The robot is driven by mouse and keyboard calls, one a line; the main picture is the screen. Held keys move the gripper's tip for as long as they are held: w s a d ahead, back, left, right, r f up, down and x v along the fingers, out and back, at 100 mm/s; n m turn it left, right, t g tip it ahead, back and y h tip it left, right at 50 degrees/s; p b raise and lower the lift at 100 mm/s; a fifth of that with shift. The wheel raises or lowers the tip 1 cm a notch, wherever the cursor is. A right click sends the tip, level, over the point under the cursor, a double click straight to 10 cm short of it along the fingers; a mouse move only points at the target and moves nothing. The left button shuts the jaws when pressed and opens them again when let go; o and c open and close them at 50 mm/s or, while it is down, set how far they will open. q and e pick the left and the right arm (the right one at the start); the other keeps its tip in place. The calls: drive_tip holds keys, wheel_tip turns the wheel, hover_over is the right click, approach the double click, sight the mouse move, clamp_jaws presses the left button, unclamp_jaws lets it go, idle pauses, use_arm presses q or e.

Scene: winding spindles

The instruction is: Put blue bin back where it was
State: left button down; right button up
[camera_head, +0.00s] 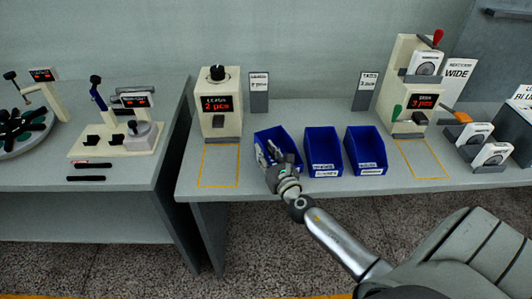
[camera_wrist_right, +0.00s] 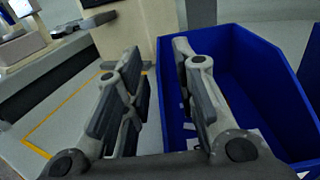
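Three blue bins stand on the right table. The leftmost blue bin (camera_head: 277,146) is turned a little compared with the middle bin (camera_head: 323,152) and the right bin (camera_head: 365,150). My right gripper (camera_head: 277,158) is at the leftmost bin's front left part and hides some of it. In the right wrist view this bin (camera_wrist_right: 262,80) fills the right side. My right gripper (camera_wrist_right: 155,100) is open there, one finger on the outer side of the bin's left wall and one over its inside. My left gripper is not in view.
A dispenser reading "2 pcs" (camera_head: 218,105) stands left of the bins, with an empty yellow outline (camera_head: 218,186) before it. Another dispenser (camera_head: 408,90) stands right, with a second outline (camera_head: 424,178). White boxes (camera_head: 480,145) lie farther right.

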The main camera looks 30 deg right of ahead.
drive_tip(key=shift+r, duration=0.1)
drive_tip(key=shift+r, duration=0.2)
drive_tip(key=s+a+b, duration=0.1)
drive_tip(key=s+a, duration=0.1)
drive_tip(key=s, duration=1)
drive_tip(key=shift+b, duration=0.35)
drive_tip(key=shift+d+f, duration=0.1)
